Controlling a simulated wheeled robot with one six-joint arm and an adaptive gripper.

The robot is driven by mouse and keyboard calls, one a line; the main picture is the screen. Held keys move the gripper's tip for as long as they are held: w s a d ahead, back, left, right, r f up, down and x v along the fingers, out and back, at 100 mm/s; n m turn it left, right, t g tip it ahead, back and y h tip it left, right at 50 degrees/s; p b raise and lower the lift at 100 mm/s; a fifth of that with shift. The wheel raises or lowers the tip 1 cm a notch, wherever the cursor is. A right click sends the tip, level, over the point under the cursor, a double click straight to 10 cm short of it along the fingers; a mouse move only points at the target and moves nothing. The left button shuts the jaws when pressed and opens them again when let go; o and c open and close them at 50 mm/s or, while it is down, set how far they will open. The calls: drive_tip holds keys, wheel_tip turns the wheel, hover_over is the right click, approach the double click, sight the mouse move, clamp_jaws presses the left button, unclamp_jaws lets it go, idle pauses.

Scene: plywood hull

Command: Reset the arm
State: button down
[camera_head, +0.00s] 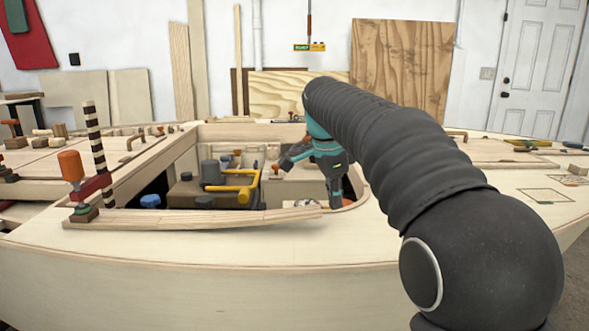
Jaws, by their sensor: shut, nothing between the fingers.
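My arm, dark grey and ribbed, reaches in from the right and bends down at the far end. My gripper (334,190), teal and dark, hangs from it over the right part of the hull's cockpit opening. It is shut and empty, its tip pointing down near the opening's right edge. Part of the gripper and wrist is hidden behind the arm.
The plywood hull (210,248) fills the front. In its opening are a yellow pipe (243,187), a grey cylinder (211,172) and blue caps (150,201). A clamp with an orange handle (71,166) and a striped post (95,140) stand at left.

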sight(367, 261)
drive_tip(key=s+n, duration=0.1)
drive_tip(key=s, duration=0.1)
drive_tip(key=s+d+n, duration=0.1)
drive_tip(key=s, duration=0.2)
drive_tip(key=s+d+n+t, duration=0.1)
drive_tip(key=s+n, duration=0.1)
drive_tip(key=shift+s+d+r+y, duration=0.25)
drive_tip(key=shift+r+y, duration=0.05)
drive_tip(key=shift+y, duration=0.1)
drive_tip(key=s+n, duration=0.1)
drive_tip(key=s, duration=0.1)
drive_tip(key=s+d+f+n+t, duration=0.1)
drive_tip(key=s+n, duration=0.1)
drive_tip(key=s, duration=0.1)
drive_tip(key=s+f+n+y, duration=0.1)
drive_tip(key=s, duration=0.2)
drive_tip(key=shift+s+d+f+t, duration=0.15)
drive_tip(key=shift+s+d+t, duration=0.15)
drive_tip(key=shift+d, duration=0.1)
drive_tip(key=s+d+f+n+t, duration=0.1)
drive_tip(key=s+d+f+n, duration=0.1)
drive_tip(key=s+f+n, duration=0.5)
drive_tip(key=s+f, duration=0.4)
drive_tip(key=s, duration=0.3)
drive_tip(key=shift+s+f+n, duration=0.2)
drive_tip(key=shift+f+n, duration=0.15)
drive_tip(key=shift+n, duration=0.05)
